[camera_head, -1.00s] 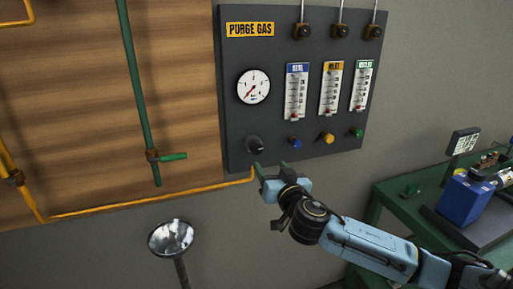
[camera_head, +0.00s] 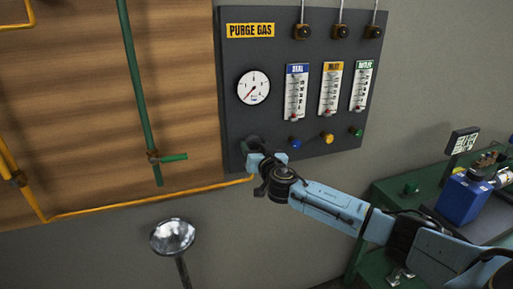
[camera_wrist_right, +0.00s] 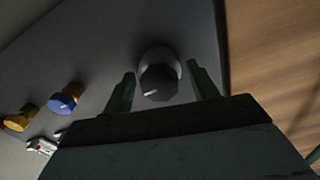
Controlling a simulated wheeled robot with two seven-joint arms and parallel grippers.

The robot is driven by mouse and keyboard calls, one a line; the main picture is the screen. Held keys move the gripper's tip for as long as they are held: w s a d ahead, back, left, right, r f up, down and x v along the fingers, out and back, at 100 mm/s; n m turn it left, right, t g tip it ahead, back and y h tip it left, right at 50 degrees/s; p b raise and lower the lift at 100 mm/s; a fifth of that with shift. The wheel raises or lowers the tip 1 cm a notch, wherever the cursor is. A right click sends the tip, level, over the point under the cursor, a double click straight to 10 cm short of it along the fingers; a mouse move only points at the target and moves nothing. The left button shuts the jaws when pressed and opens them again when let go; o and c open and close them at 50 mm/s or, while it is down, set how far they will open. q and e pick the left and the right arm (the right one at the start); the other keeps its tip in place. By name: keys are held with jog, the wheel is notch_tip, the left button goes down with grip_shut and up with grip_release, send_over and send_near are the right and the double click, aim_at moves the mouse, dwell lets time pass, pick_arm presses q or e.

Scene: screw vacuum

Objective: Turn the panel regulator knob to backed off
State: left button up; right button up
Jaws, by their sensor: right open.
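The purge gas panel (camera_head: 310,75) is dark grey and mounted on the wall. Its black regulator knob (camera_wrist_right: 159,80) shows in the right wrist view with a pale pointer mark at its lower left. My right gripper (camera_wrist_right: 163,82) is open, with one finger on each side of the knob; contact cannot be made out. In the head view the right gripper (camera_head: 254,152) is at the panel's lower left corner and mostly hides the knob. A round white gauge (camera_head: 253,87) is above the knob, its needle pointing to the lower left. My left gripper does not show.
Blue (camera_head: 295,143), yellow (camera_head: 327,138) and green (camera_head: 356,132) small knobs sit right of the gripper, below three flow meters. A yellow pipe (camera_head: 150,202) runs below the panel. A green bench (camera_head: 385,190) with a blue container (camera_head: 465,196) stands at right.

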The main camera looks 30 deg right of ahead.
jog(key=c, duration=1)
